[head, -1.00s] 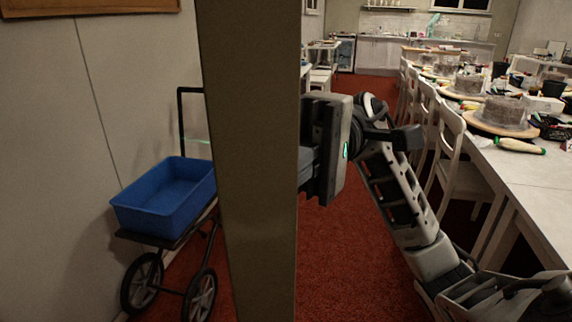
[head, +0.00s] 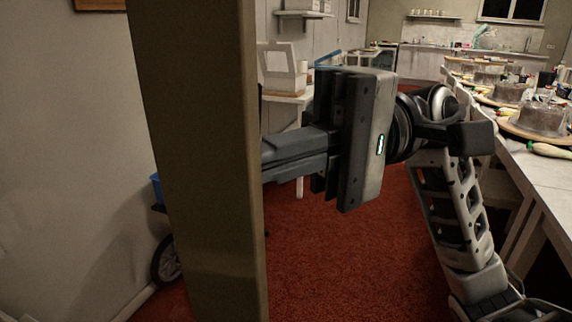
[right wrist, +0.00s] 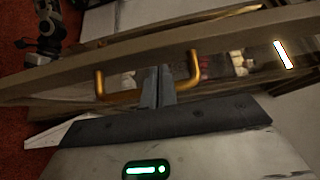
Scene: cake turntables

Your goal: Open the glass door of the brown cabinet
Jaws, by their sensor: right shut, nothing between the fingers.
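A tall brown upright panel (head: 200,170), apparently part of the brown cabinet, fills the left centre of the head view. My right gripper (head: 268,160) points left at it, and its fingertips go out of sight at the panel's edge. In the right wrist view, my right gripper (right wrist: 158,76) is shut and empty. Its fingers lie between the two posts of a gold handle (right wrist: 194,68), across its bar; contact is unclear. The handle is on a brown door frame (right wrist: 225,35). Small items show beyond the frame. My left gripper is out of view.
The blue bin (head: 156,188) on a wheeled cart is mostly hidden behind the panel. Red carpet (head: 340,255) is clear in the middle.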

